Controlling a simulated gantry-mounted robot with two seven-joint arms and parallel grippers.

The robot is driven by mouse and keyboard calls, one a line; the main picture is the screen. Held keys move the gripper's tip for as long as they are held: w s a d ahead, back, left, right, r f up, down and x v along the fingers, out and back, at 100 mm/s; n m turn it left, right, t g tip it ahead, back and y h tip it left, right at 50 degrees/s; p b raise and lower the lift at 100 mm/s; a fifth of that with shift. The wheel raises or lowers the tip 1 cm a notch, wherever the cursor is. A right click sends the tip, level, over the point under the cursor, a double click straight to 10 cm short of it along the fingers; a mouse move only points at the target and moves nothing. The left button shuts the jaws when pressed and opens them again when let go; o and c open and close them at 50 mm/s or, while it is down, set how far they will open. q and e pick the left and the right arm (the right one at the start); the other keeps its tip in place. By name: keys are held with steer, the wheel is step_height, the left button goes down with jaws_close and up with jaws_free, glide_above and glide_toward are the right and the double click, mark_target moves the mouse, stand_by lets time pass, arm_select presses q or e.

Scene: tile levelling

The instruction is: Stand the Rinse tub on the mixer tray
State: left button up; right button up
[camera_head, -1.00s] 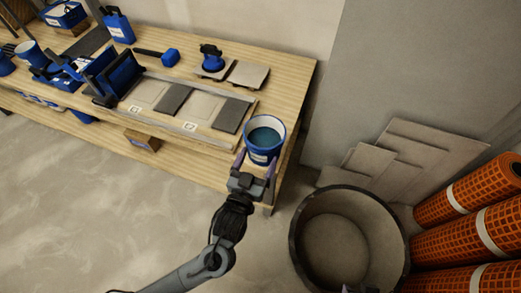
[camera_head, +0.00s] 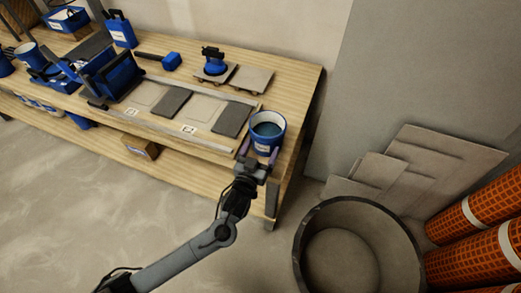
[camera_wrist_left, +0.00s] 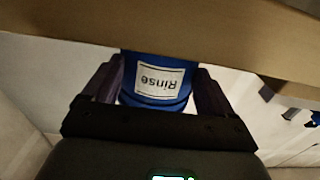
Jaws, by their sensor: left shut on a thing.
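The Rinse tub (camera_head: 265,143) is a blue round bucket with a pale inner wall, a dark blue-grey content and a white label. It is upright at the right end of the wooden bench. My left gripper (camera_head: 258,156) is shut on it from the front, one finger on each side. In the left wrist view the tub (camera_wrist_left: 155,99) sits between the fingers, with its "Rinse" label upside down. Whether its base touches the bench is hidden. I cannot tell which thing is the mixer tray. My right gripper is not in view.
The bench (camera_head: 300,90) holds a framed row of tiles (camera_head: 203,108), a blue suction tool (camera_head: 214,62), a mallet (camera_head: 170,61) and other blue tools. A large grey round vat (camera_head: 345,200) stands on the floor, near leaning slabs (camera_head: 440,150) and orange rolls (camera_head: 470,220).

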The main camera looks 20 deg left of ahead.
arm_select(q)
steer(key=shift+f, duration=0.1)
steer(key=shift+w, duration=0.1)
stand_by(0.3)
steer(key=shift+f, duration=0.2)
steer(key=o, duration=1.3)
